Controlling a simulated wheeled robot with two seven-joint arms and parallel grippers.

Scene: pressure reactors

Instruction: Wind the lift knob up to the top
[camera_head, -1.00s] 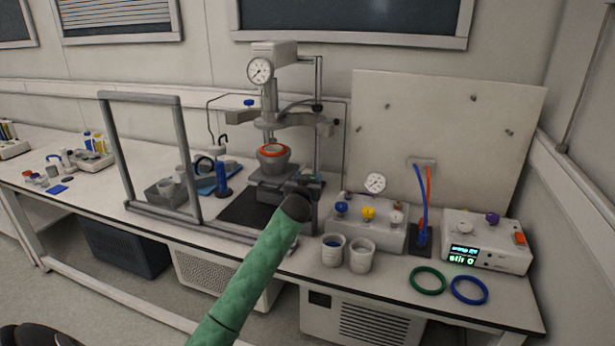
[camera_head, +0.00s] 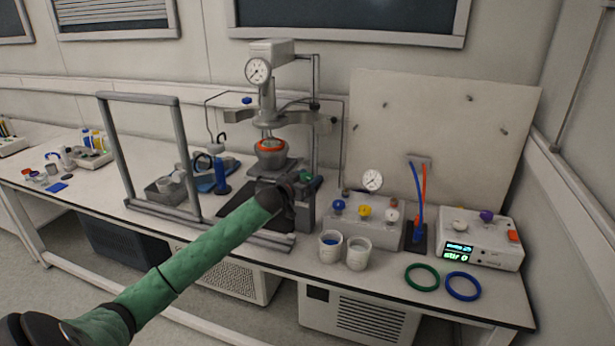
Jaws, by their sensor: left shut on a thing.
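The reactor stand (camera_head: 304,212) is at the middle of the bench, with a dial gauge (camera_head: 257,70) and a fixed head (camera_head: 268,118) above. A grey vessel (camera_head: 271,161) with an orange ring (camera_head: 271,147) sits on the lift platform below the head, its rim close under it. My left arm comes in from the lower left in a green sleeve. My left gripper (camera_head: 299,184) is at the stand's right front side, shut on the lift knob (camera_head: 308,178). The knob is mostly hidden by the gripper and wrist. My right gripper is out of view.
An upright grey frame (camera_head: 181,150) stands left of the reactor. Right of it are two white cups (camera_head: 331,246), a valve box (camera_head: 366,225), a stirrer control box (camera_head: 481,240), and green (camera_head: 422,278) and blue (camera_head: 462,286) rings. The front right bench edge is close to the rings.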

